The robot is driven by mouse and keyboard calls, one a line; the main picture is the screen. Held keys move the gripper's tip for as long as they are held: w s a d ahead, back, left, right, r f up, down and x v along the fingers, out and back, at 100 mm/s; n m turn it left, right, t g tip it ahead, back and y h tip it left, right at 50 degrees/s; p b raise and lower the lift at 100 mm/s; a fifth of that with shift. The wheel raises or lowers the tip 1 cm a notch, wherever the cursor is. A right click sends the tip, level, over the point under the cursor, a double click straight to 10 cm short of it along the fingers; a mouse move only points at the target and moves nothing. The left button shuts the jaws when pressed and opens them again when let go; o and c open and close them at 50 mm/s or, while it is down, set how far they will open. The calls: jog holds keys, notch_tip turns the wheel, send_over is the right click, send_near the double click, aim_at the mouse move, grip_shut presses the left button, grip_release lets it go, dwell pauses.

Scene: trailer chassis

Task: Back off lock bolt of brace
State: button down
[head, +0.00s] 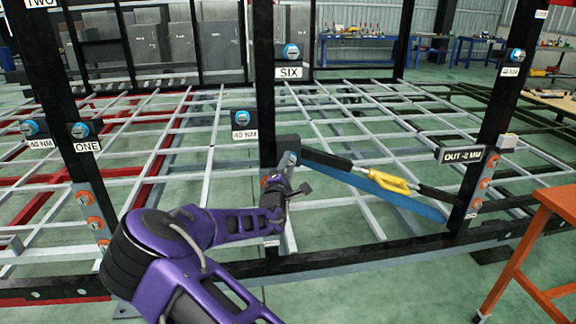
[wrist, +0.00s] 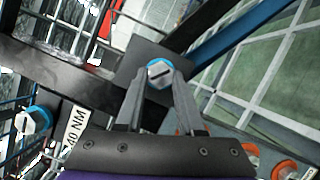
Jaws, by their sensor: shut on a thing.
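The brace (head: 325,160) runs from a black plate on the middle post down to the right post, with a black sleeve and a yellow grip (head: 385,180) along it. The lock bolt (wrist: 159,72), with a pale slotted head and blue collar, sits on a dark plate in the wrist view. My gripper (wrist: 158,84) is shut on the bolt head, one finger on each side. In the head view my gripper (head: 288,168) is at the brace's upper left end, and my own arm hides part of the post there.
A sign reading "OUT -2 MM" (head: 462,155) is on the right post. Other blue-collared bolts sit by the labels SIX (head: 289,73), ONE (head: 87,146) and 40 NM (head: 245,134). A blue bar (head: 405,200) runs behind the brace. An orange table (head: 560,200) stands at right.

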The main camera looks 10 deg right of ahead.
jog(key=shift+d+r, duration=0.1)
jog(key=shift+r, duration=0.25)
jog(key=c, duration=0.5)
grip_release()
jog(key=shift+f, duration=0.2)
jog(key=p+v, duration=0.1)
jog(key=v, duration=1.6)
jog(key=shift+s+f, duration=0.1)
jog(key=shift+s, duration=0.1)
